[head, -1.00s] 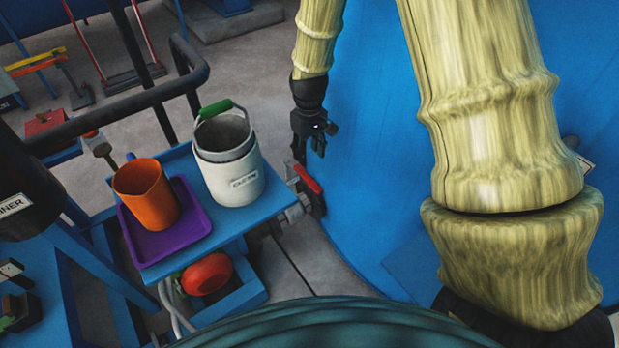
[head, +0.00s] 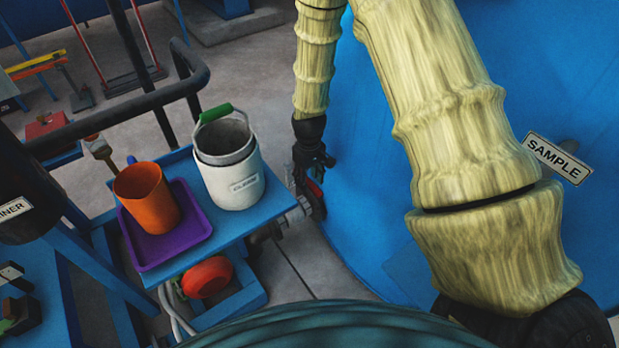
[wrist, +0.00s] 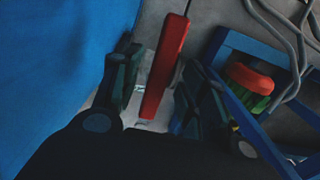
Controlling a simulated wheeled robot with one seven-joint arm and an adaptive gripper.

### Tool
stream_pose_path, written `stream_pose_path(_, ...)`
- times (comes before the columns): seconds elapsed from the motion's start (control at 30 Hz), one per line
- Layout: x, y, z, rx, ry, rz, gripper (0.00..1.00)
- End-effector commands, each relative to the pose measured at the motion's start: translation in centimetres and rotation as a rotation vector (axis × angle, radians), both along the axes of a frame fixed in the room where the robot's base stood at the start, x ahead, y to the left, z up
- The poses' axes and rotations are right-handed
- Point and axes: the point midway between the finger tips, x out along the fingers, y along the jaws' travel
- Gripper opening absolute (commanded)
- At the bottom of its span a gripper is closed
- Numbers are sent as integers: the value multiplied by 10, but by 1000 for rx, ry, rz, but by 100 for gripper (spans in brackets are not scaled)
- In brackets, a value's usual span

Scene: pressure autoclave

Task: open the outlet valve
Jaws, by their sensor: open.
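The outlet valve appears to be the one with a red lever (head: 316,192), low on the side of the blue vessel. In the head view my gripper (head: 318,162) hangs just above the lever and partly hides it. In the wrist view the red lever (wrist: 167,65) stands lengthwise between my two dark fingers. The fingers are open, one on each side of it, with visible gaps. I cannot tell whether either finger touches it. The valve body is mostly hidden.
A blue stand (head: 230,230) left of the valve holds a white pail (head: 232,182) and an orange cup (head: 147,198) on a purple tray (head: 187,250). A red round part (head: 207,277) sits below. The blue vessel wall (head: 370,190) is close on the right.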

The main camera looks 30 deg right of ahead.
Motion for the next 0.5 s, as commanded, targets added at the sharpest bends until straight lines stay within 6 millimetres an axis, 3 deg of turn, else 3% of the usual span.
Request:
stream_pose_path(0.33, 0, 0, -2, 0, 0, 0, 43)
stream_pose_path(0.5, 0, 0, -2, 0, 0, 0, 12)
